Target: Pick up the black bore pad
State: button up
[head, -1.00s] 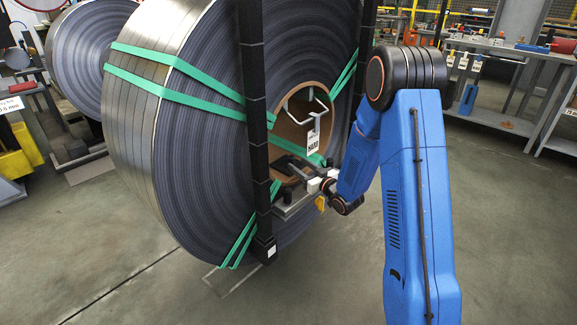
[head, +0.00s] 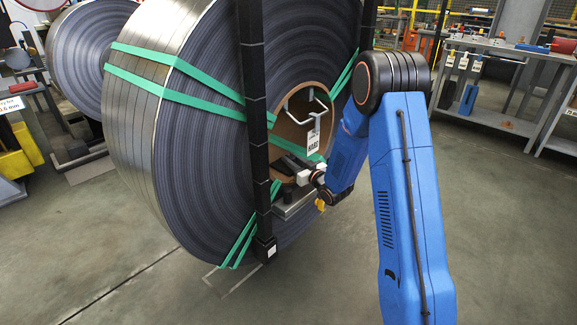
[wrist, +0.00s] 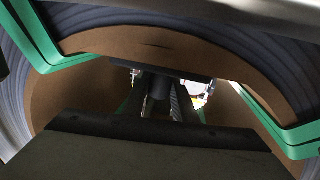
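The black bore pad (head: 289,164) lies at the bottom of the coil's brown bore in the head view, partly hidden. In the wrist view a dark flat plate with a short round post (wrist: 157,84), which looks like the pad and its grip, sits in the middle. My gripper (head: 298,174) reaches into the front of the bore in the head view. In the wrist view my gripper's dark fingers (wrist: 158,102) stand apart on either side of the post. Whether they touch it is unclear. My gripper's dark body fills the bottom of that view.
The large steel strip coil (head: 190,130) has green straps (head: 175,62) around it. A black post (head: 254,120) stands in front of its face. Shelves (head: 500,90) stand at the right; open floor lies in front.

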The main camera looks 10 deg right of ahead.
grip_shut()
